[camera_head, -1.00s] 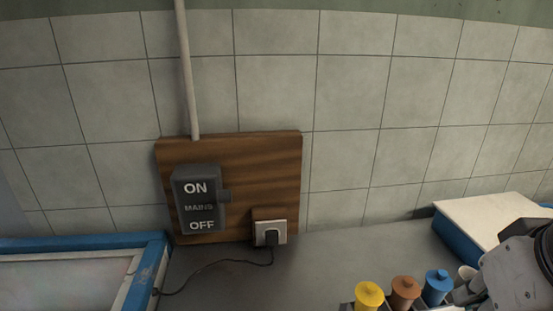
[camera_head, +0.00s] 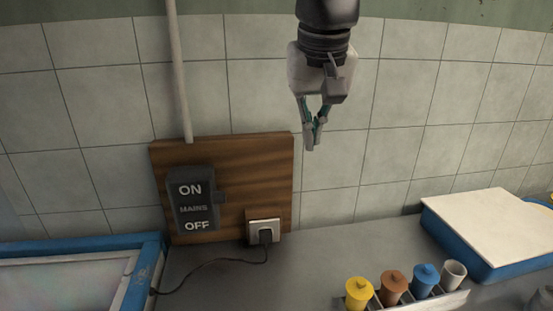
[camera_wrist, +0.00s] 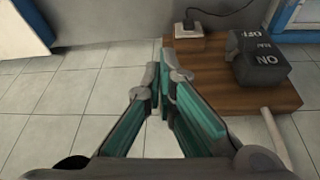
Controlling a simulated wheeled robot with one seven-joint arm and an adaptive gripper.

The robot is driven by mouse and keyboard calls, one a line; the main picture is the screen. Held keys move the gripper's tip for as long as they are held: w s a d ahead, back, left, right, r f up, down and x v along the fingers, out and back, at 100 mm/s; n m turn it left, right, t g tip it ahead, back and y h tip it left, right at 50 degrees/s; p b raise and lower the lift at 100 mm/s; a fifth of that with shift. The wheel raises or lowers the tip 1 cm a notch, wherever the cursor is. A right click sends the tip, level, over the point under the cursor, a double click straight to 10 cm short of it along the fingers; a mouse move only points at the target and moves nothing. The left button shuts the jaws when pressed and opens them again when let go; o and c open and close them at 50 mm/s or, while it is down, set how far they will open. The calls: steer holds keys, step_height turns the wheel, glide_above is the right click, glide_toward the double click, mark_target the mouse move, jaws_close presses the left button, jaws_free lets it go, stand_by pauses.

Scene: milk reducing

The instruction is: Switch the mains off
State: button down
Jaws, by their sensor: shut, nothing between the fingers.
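The mains switch (camera_head: 192,200) is a dark grey box marked ON, MAINS and OFF from top to bottom, fixed to a wooden board (camera_head: 262,165) on the tiled wall. My gripper (camera_head: 312,146) hangs to the upper right of the board, pointing down, shut and empty. In the wrist view my gripper's fingers (camera_wrist: 163,75) come together at the tips, and the switch (camera_wrist: 262,60) is to their right, on the board (camera_wrist: 205,72). The lever is not clear there.
A plugged socket (camera_head: 264,232) with a black cable sits at the board's lower right. A pipe (camera_head: 178,80) rises above the board. A blue-framed tray (camera_head: 85,243) is at lower left. Lidded pots (camera_head: 394,284) and a white-topped blue box (camera_head: 485,225) stand at right.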

steer(key=g+y, duration=0.1)
glide_above(221, 198)
steer(key=w, duration=0.3)
steer(key=shift+s+d+f+p, duration=0.1)
steer(key=shift+d+p, duration=0.3)
steer(key=shift+p, duration=0.05)
step_height(221, 198, down, 13)
steer(key=a+p, duration=0.1)
steer(key=p, duration=0.1)
steer(key=shift+w+a, duration=0.15)
steer(key=shift+w, duration=0.05)
steer(key=shift+s+f+t+y, duration=0.25)
steer(key=shift+t+y, duration=0.05)
